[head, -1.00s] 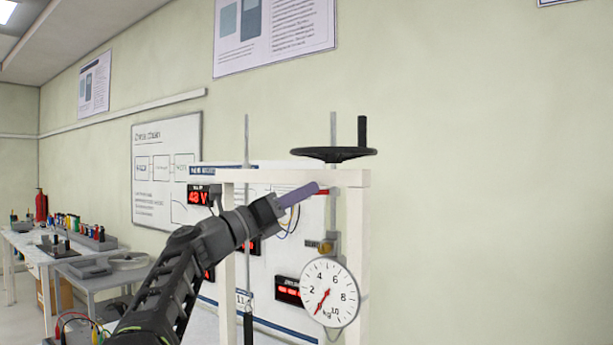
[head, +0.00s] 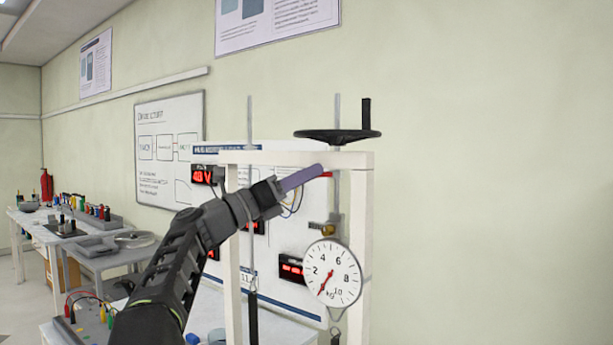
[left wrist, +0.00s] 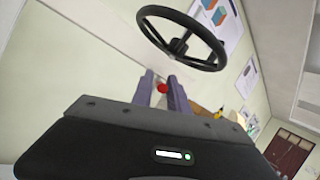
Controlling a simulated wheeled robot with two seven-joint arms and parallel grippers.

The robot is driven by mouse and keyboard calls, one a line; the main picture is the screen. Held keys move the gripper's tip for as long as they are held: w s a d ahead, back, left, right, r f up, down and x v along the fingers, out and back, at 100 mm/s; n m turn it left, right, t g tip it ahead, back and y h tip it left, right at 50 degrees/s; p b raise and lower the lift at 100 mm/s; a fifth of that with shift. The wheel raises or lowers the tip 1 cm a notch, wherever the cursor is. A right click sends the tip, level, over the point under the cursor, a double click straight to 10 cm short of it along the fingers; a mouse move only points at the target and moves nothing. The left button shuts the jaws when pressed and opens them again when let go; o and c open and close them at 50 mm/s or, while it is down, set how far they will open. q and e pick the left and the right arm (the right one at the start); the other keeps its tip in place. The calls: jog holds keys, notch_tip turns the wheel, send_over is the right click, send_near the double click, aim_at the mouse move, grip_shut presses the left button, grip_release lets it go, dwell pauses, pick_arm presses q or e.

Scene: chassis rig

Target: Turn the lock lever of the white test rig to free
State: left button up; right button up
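The white test rig (head: 361,215) is an upright white frame with a black handwheel (head: 338,136) on top and a round dial (head: 332,273) hanging in front. A small red lever end (head: 328,174) shows just under the top beam. My left gripper (head: 321,168) reaches it from the left, its purple fingertips right at the red part. In the left wrist view the two fingers stand apart, with a red round end (left wrist: 163,88) between them in the picture. I cannot tell whether they touch it. The handwheel (left wrist: 182,40) is just beyond. My right gripper is not in view.
A brass-coloured fitting (head: 322,229) sits on the rod above the dial. A panel with red displays (head: 291,268) stands behind the rig. Side tables (head: 95,262) with bottles and wires are at the left. The wall to the right is bare.

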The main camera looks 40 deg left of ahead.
pick_arm(q)
jog(key=b+v, duration=0.2)
jog(key=v, duration=0.5)
jog(key=shift+s+a, duration=0.15)
jog(key=shift+s, duration=0.2)
jog(key=shift+f, duration=0.15)
